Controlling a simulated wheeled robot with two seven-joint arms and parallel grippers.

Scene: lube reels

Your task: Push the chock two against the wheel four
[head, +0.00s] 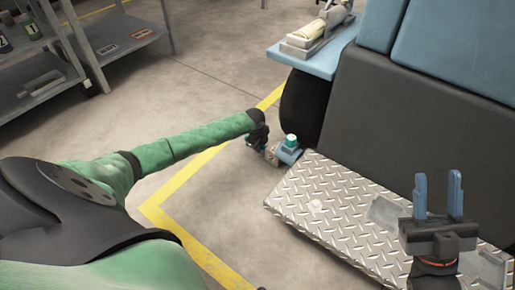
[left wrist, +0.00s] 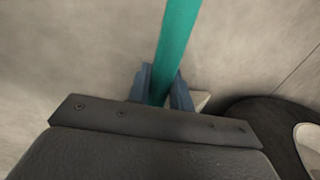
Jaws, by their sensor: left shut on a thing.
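A dark wheel (head: 303,105) stands under the blue machine in the head view. It also shows at the right of the left wrist view (left wrist: 262,118), with a pale hub. My left gripper (head: 284,153) is low by the floor, just in front of this wheel. In the left wrist view its blue fingers (left wrist: 162,88) are shut on a teal bar (left wrist: 178,35), which seems to be the chock's handle. A teal top (head: 291,141) shows between the fingers in the head view. The chock's body is mostly hidden and no number is readable. My right gripper (head: 438,194) is open and empty.
A diamond-plate step (head: 315,205) lies beside the machine (head: 400,130), close to my left gripper. A blue shelf (head: 318,62) juts out above the wheel. Grey shelving (head: 110,35) stands at the back left. The floor around the yellow line (head: 195,165) is clear.

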